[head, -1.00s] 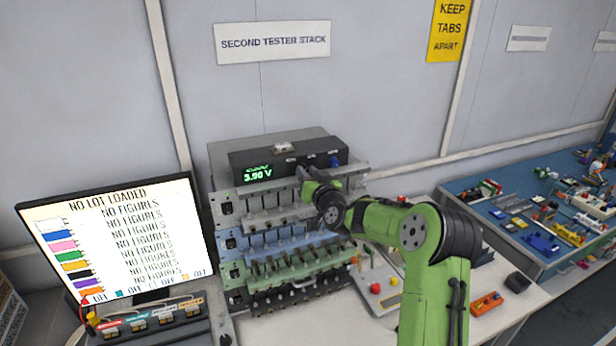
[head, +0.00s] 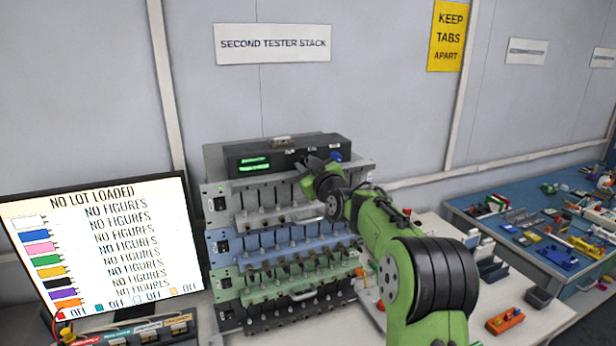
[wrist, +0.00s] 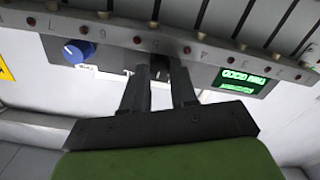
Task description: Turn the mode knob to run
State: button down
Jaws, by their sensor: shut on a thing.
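The black meter unit (head: 290,148) sits on top of the tester stack, with a lit green display (head: 255,163) on its left. My gripper (head: 308,168) is at the unit's front face, right of the display. In the wrist view my gripper (wrist: 162,68) is shut on a small dark part of the face, apparently the mode knob (wrist: 160,73). The fingers hide most of it, so its pointer and setting cannot be read. A blue knob (head: 336,156) is at the face's right end, apart from the fingers; it also shows in the wrist view (wrist: 78,52).
Racks with rows of clips (head: 280,240) stand below the unit, close under my arm. A monitor (head: 110,255) stands at left. A blue table (head: 550,235) with many small parts is at right.

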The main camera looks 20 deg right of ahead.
dwell(0.3)
jog(key=c, duration=0.9)
grip_release()
jog(key=s+b, duration=0.4)
jog(key=s, duration=1.1)
jog(key=shift+s+a+b, duration=0.1)
jog(key=shift+s+b, duration=0.25)
jog(key=shift+s, duration=0.05)
